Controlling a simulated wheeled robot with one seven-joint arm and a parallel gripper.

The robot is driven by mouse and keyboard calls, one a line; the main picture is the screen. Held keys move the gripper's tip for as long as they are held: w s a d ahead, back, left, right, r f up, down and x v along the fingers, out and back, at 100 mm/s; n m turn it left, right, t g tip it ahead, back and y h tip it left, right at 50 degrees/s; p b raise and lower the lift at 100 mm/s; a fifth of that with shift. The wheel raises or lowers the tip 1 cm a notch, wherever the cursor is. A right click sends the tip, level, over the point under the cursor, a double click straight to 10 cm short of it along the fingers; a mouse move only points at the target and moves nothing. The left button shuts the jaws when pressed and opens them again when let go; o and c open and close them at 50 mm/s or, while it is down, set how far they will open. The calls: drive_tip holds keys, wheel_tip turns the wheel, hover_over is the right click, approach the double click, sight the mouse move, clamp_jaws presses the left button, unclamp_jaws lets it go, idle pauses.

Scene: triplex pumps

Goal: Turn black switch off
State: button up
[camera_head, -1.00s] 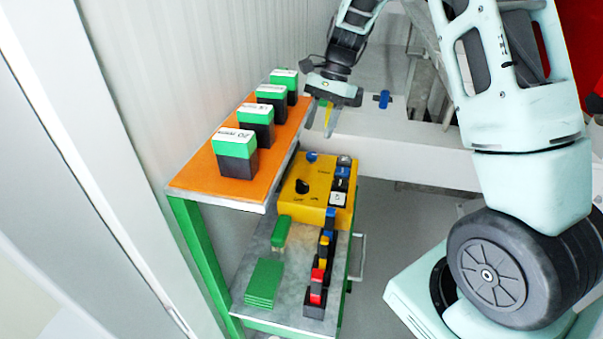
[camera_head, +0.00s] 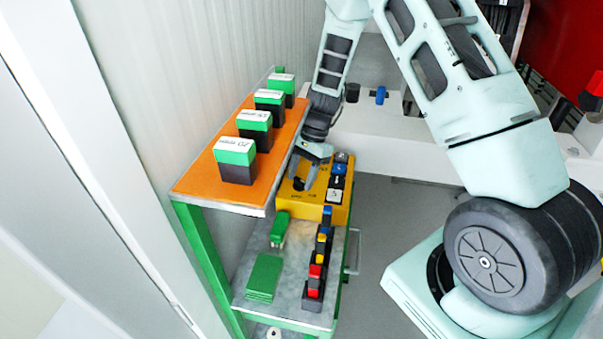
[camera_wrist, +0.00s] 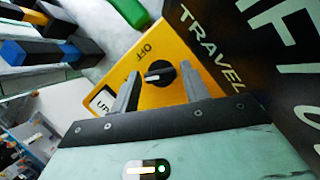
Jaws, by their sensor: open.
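The black switch (camera_wrist: 159,73) is a round rotary knob on the yellow box, seen in the wrist view between my two fingers. The word "OFF" is printed on the box near it. The yellow box (camera_head: 322,207) stands on the lower shelf of the cart in the head view, where the switch (camera_head: 299,184) is partly hidden. My gripper (camera_wrist: 158,88) is open, with one finger on each side of the knob. I cannot tell whether the fingers touch it. In the head view my gripper (camera_head: 306,178) is above the box.
Several green-topped black blocks (camera_head: 235,160) stand on the orange upper shelf (camera_head: 195,184), close to my arm. Colored blocks (camera_head: 316,271) and green pieces (camera_head: 263,277) lie on the lower shelf. A button row (camera_head: 336,181) lines the box's right side. A wall is at left.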

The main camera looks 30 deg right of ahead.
drive_tip(key=c, duration=0.7)
drive_tip(key=shift+m, duration=0.3)
drive_tip(key=m+t+b, duration=0.2)
drive_tip(key=m, duration=0.3)
drive_tip(key=shift+s+f, duration=0.1)
drive_tip(key=shift+s, duration=0.05)
drive_tip(key=m+b, duration=0.1)
drive_tip(key=m+t+b, duration=0.1)
drive_tip(key=m, duration=0.1)
drive_tip(key=shift+s+m+t+h, duration=0.1)
drive_tip(key=shift+m+t+h, duration=0.2)
drive_tip(key=shift+m+t+h+b, duration=0.3)
drive_tip(key=shift+m+b, duration=0.4)
drive_tip(key=shift+m, duration=0.6)
